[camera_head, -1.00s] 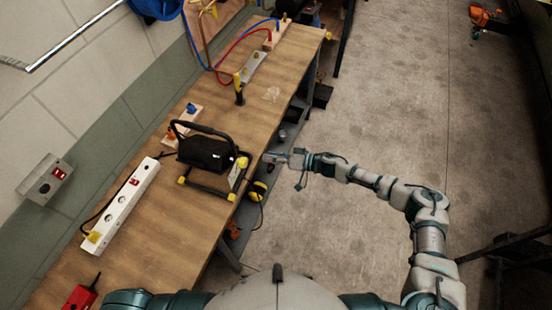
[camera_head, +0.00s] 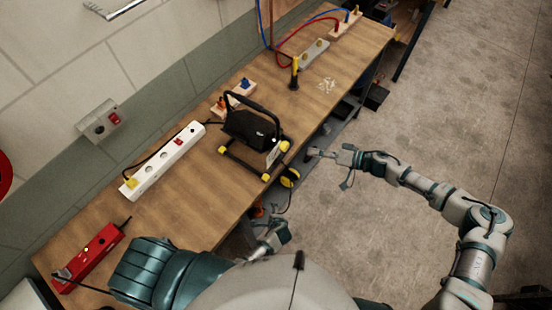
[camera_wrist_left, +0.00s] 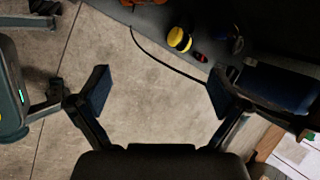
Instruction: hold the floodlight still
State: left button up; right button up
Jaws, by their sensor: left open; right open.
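The floodlight (camera_head: 248,130) stands on the workbench (camera_head: 190,205) in the head view. It has a black body, a black handle and a black frame with yellow feet. My right gripper (camera_head: 314,152) is open and empty, to the right of the floodlight, past the bench edge and apart from it. My left gripper (camera_head: 279,231) is low in the head view, below the floodlight near the bench's front edge. In the left wrist view its open fingers (camera_wrist_left: 158,86) have only concrete floor between them. The floodlight is not clearly seen there.
A white power strip (camera_head: 163,162) lies left of the floodlight and a red box (camera_head: 88,258) nearer. A wooden block with plugs (camera_head: 233,98) sits behind it. Yellow earmuffs (camera_head: 289,178) show beside the bench edge. The floor at right (camera_head: 460,110) is clear.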

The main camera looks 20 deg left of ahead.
aim_at(245, 132)
pick_arm(q)
jog(key=w+d+r+m+t+y, duration=0.1)
jog(key=w+r+t+y, duration=0.1)
jog(key=w+r, duration=0.6)
notch_tip(245, 132, up, 33)
jog(key=s+a+n+t+y, duration=0.1)
jog(key=s+a+n+y, duration=0.1)
jog(key=y, duration=0.4)
jog(key=x, duration=1.6)
jog(key=shift+w+a, duration=0.25)
jog(key=shift+a, duration=0.1)
